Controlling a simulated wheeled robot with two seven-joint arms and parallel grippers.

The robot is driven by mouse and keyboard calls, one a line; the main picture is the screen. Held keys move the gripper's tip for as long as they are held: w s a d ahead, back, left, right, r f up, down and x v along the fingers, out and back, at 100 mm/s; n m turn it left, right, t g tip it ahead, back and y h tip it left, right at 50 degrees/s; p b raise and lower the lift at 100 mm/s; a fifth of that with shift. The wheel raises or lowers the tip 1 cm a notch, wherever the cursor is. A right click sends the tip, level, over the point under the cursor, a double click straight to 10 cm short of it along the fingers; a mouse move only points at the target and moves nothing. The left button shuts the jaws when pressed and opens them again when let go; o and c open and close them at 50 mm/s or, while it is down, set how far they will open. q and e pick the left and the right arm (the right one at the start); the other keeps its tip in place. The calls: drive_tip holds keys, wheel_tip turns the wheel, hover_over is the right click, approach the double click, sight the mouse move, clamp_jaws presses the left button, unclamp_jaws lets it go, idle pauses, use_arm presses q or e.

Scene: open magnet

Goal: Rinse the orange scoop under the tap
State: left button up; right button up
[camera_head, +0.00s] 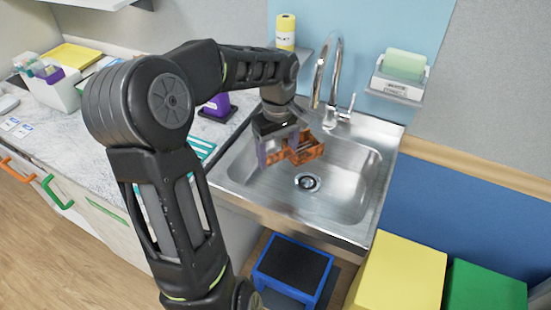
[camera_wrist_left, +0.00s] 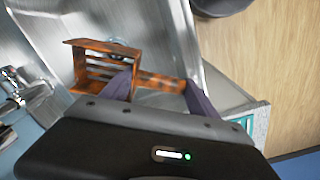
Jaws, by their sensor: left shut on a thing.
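The orange scoop (camera_head: 304,150) is over the left part of the steel sink (camera_head: 345,202), with its slotted head pointing right. My left gripper (camera_head: 277,147) is shut on the scoop's handle. In the left wrist view, the scoop (camera_wrist_left: 103,66) extends from between the fingers of my left gripper (camera_wrist_left: 158,84), with the sink (camera_wrist_left: 152,20) behind it. The chrome tap (camera_head: 333,72) stands at the sink's back edge, behind and to the right of the scoop. I cannot tell whether water runs. My right gripper is not in view.
The drain (camera_head: 307,182) is in the sink floor. A shelf with a green sponge (camera_head: 404,64) hangs at the right. A yellow roll (camera_head: 285,31) stands behind. A purple object (camera_head: 216,106) is on the counter (camera_head: 98,122). A blue step stool (camera_head: 293,268) and yellow box (camera_head: 398,275) stand below.

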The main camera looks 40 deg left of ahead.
use_arm(q)
drive_tip(key=shift+w+a+f, duration=0.15)
drive_tip(key=shift+w+a, duration=0.2)
drive_tip(key=shift+w, duration=0.2)
drive_tip(key=shift+w+a+f, duration=0.15)
drive_tip(key=shift+w+a, duration=0.2)
drive_tip(key=shift+w, duration=0.15)
drive_tip(key=shift+w+d, duration=0.1)
drive_tip(key=shift+d, duration=0.05)
drive_tip(key=shift+w+d, duration=0.25)
drive_tip(key=shift+d, duration=0.1)
drive_tip(key=shift+s+a, duration=0.1)
drive_tip(key=shift+a, duration=0.05)
drive_tip(key=shift+s+a, duration=0.25)
drive_tip(key=shift+a, duration=0.1)
drive_tip(key=shift+s, duration=0.1)
idle(0.7)
drive_tip(key=shift+s+d+b, duration=0.65)
drive_tip(key=shift+s+d, duration=0.05)
drive_tip(key=shift+s, duration=0.3)
drive_tip(key=s+d, duration=0.1)
drive_tip(key=s, duration=0.1)
drive_tip(key=s+d+b, duration=0.1)
drive_tip(key=s+d, duration=0.1)
drive_tip(key=shift+s, duration=0.25)
